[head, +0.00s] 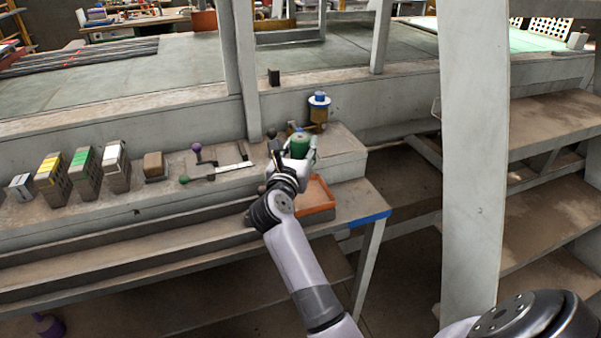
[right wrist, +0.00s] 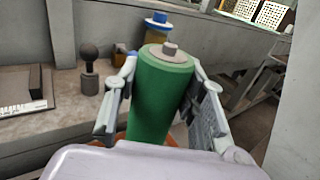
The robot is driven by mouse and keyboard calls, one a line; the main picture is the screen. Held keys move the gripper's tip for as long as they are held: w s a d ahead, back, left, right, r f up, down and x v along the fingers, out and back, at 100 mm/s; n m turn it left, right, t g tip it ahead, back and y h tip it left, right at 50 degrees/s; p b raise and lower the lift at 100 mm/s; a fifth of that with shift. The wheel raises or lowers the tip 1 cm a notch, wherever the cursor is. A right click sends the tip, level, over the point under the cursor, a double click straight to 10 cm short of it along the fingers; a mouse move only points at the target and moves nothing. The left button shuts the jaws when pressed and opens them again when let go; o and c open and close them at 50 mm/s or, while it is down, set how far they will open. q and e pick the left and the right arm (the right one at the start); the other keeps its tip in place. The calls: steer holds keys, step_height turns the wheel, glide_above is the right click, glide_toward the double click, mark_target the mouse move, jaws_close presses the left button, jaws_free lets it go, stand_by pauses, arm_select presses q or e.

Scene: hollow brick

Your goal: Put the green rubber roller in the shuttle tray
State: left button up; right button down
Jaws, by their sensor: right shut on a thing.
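The green rubber roller (head: 299,147) is a green cylinder with a light end cap and a short pin on top. It stands upright between the fingers of my right gripper (head: 299,150), which is shut on it. In the right wrist view the roller (right wrist: 160,95) fills the middle, with a gripper finger on each side. The orange shuttle tray (head: 318,197) lies on the lower ledge, below and slightly right of the gripper. My forearm and gripper hide its left part. A strip of orange shows under the roller in the right wrist view. My left gripper is not in view.
A yellow roller with a blue top (head: 319,108) stands on the upper ledge behind the gripper. A grey post (head: 474,150) rises on the right.

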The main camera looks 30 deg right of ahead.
step_height(320, 180, down, 3)
steer(key=shift+s+a+r, duration=0.1)
steer(key=shift+r, duration=0.1)
step_height(320, 180, down, 4)
steer(key=shift+f+b, duration=0.1)
steer(key=shift+b, duration=0.2)
steer(key=c, duration=1)
jaws_free()
steer(key=shift+f, duration=0.15)
